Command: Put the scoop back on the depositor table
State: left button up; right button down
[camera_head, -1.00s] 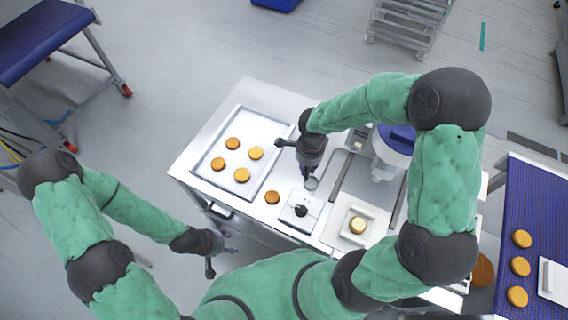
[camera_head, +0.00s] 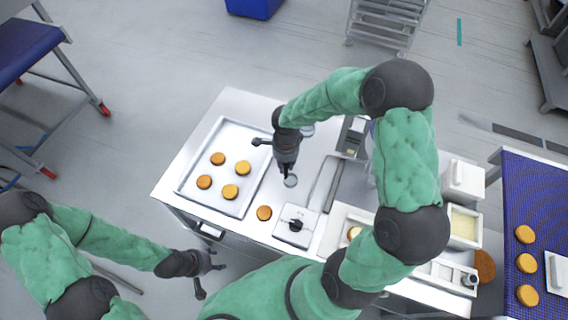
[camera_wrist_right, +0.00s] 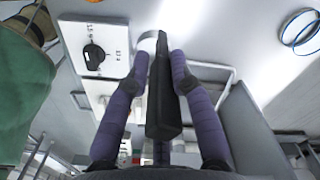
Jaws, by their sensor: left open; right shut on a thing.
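In the right wrist view the scoop's dark handle (camera_wrist_right: 163,100) lies between the purple fingers (camera_wrist_right: 163,75). The scoop is over the depositor table (camera_head: 235,105), between the tray and the dial box; I cannot tell whether it touches the top. My left gripper (camera_head: 207,266) is open and empty, off the table's front edge. The depositor is largely hidden behind my right arm.
A tray (camera_head: 222,123) with several orange rounds is on the table's left; one loose round (camera_head: 264,213) lies beside the dial box (camera_head: 297,228). White containers (camera_head: 462,182) stand at the right. A blue belt (camera_head: 540,190) with rounds is further right. A ring (camera_wrist_right: 300,31) shows in the wrist view.

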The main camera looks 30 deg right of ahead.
jog(key=w+d+f, duration=0.2)
jog(key=w+f, duration=0.3)
jog(key=f, duration=0.4)
jog(key=shift+w+d+f, duration=0.15)
jog(key=shift+f, duration=0.05)
jog(key=shift+f, duration=0.15)
jog(key=c, duration=1.1)
grip_release()
notch_tip(320, 180, up, 12)
jog(key=shift+r, duration=0.2)
